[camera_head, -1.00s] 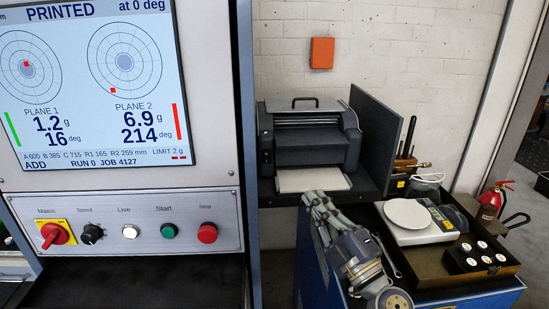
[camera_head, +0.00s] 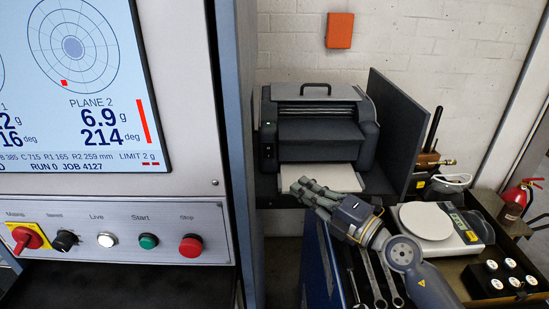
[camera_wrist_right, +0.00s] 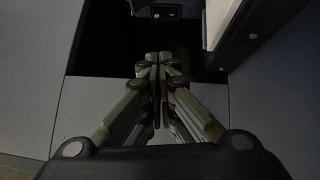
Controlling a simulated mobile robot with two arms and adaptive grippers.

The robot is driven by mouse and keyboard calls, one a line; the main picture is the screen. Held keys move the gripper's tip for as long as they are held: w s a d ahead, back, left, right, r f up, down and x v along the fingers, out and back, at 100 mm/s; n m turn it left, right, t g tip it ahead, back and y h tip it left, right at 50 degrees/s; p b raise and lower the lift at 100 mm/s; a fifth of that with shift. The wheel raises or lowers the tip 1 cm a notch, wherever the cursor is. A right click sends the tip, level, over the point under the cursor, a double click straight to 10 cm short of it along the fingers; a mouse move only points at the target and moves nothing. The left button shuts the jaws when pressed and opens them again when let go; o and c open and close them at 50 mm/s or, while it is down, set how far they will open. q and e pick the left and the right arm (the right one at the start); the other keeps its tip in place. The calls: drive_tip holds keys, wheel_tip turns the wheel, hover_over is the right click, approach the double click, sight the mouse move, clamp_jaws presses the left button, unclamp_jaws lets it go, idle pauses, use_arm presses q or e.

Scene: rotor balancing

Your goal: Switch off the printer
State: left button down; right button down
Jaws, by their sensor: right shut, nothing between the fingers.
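The dark grey printer (camera_head: 318,130) stands on a shelf by the brick wall, with a white sheet (camera_head: 322,177) out at its front. A small green light (camera_head: 267,138) shows on its left front. Below that light is a small dark switch (camera_head: 267,153); what looks like this rocker switch (camera_wrist_right: 165,13) also shows at the top of the right wrist view. My right gripper (camera_head: 298,187) is shut and empty, in front of the printer near the sheet's lower left. In the wrist view its fingertips (camera_wrist_right: 158,58) point toward the switch, apart from it. My left gripper is not in view.
The machine cabinet with its screen and button panel (camera_head: 120,212) stands close on the left. A dark upright board (camera_head: 391,130) flanks the printer on the right. A scale (camera_head: 430,224), a box of weights (camera_head: 500,278) and wrenches (camera_head: 375,285) lie on the right.

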sight(269, 151)
drive_tip(key=p+x, duration=0.1)
drive_tip(key=x, duration=0.9)
drive_tip(key=shift+a+r, duration=0.1)
drive_tip(key=shift+r, duration=0.1)
drive_tip(key=w, duration=0.3)
drive_tip(key=shift+d+b, duration=0.2)
drive_tip(key=shift+b, duration=0.1)
drive_tip(key=shift+w+r, duration=0.1)
drive_tip(key=shift+w, duration=0.3)
drive_tip(key=shift+w+r+p, duration=0.3)
drive_tip(key=shift+r+p, duration=0.1)
drive_tip(key=shift+p, duration=0.1)
drive_tip(key=shift+f, duration=0.2)
